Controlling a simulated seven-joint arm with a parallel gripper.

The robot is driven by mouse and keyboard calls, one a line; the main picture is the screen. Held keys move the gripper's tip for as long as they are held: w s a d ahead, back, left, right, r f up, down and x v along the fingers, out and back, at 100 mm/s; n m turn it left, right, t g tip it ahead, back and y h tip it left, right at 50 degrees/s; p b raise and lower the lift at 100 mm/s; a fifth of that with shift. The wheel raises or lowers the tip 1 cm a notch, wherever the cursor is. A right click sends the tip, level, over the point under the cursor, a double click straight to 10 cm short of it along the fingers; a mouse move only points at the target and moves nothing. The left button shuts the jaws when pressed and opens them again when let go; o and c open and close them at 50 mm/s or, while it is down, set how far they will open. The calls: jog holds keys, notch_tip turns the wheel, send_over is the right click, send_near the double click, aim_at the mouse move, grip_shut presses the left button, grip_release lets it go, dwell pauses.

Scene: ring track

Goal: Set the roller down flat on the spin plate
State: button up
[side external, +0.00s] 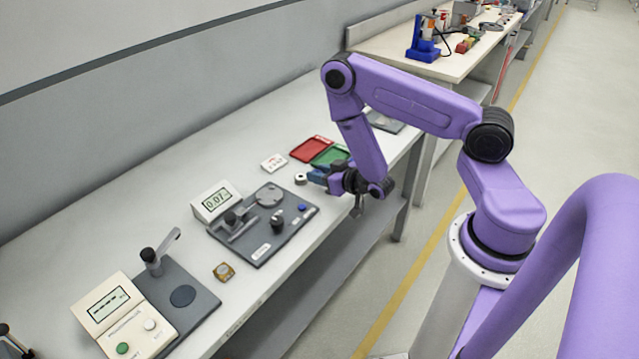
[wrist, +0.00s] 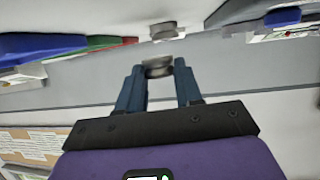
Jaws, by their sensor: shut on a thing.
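The roller (wrist: 157,66) is a short grey metal cylinder between the fingertips of my gripper (wrist: 158,72) in the wrist view. The gripper is shut on it and holds it near the front edge of the bench. In the side view my gripper (side external: 335,182) is beside the blue tray, and the roller cannot be made out there. A round grey disc, seemingly the spin plate (side external: 270,195), lies on a dark base with a display, to the left of my gripper and apart from it. Its top looks bare.
A small ring-shaped piece (side external: 300,179) stands just left of my gripper, and also shows in the wrist view (wrist: 165,31). Red (side external: 310,149) and green (side external: 331,156) trays lie behind. A black knob (side external: 277,218) and lever stand by the disc. A second station (side external: 182,296) is farther left.

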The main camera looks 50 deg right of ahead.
aim_at(321, 191)
jog(key=shift+f, duration=1.65)
jog(key=shift+f, duration=0.15)
jog(key=o, duration=1.1)
jog(key=shift+v, duration=5.95)
jog(key=shift+a, duration=0.1)
